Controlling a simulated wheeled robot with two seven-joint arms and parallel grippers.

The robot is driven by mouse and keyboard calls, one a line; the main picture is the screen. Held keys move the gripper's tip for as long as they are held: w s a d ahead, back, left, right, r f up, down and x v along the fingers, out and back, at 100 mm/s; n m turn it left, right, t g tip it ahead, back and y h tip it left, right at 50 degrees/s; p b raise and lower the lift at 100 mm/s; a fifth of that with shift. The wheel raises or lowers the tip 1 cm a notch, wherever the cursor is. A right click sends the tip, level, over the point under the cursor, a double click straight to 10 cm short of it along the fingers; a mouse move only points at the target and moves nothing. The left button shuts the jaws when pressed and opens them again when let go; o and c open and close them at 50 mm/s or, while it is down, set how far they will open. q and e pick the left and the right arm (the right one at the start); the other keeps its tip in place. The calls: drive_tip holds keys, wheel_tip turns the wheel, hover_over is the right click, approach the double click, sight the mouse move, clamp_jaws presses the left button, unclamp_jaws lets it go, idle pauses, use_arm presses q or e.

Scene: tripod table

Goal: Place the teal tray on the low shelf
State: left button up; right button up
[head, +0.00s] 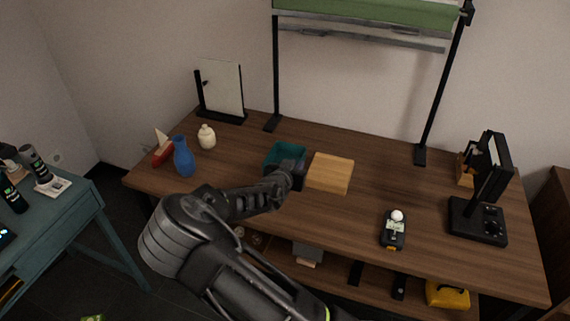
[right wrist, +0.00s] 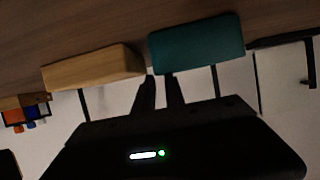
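The teal tray (head: 284,151) sits on the brown tabletop near its middle, partly hidden behind my right gripper (head: 291,173). In the right wrist view, where the scene appears upside down, the tray (right wrist: 198,43) shows as a teal slab just beyond the fingertips (right wrist: 159,77). A narrow gap shows between the two fingers, with nothing seen held between them. Whether a fingertip touches the tray is unclear. The low shelf (head: 378,283) runs under the tabletop, and my right arm hides part of it. My left gripper is not in view.
A wooden block (head: 330,173) stands close right of the tray. A blue vase (head: 184,157) and cream jar (head: 207,137) stand left, a handheld meter (head: 392,230) right. The shelf holds a grey item (head: 307,252) and a yellow one (head: 447,296). The tabletop behind the block is clear.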

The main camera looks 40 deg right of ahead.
drive_tip(key=shift+p+x, duration=0.45)
drive_tip(key=shift+x, duration=2.15)
drive_tip(key=shift+r, duration=0.1)
drive_tip(key=shift+c, duration=0.5)
clamp_jaws()
drive_tip(key=shift+r, duration=0.15)
wheel_tip(320, 180, up, 10)
drive_tip(key=shift+f+b, duration=0.1)
drive_tip(key=shift+b, duration=0.2)
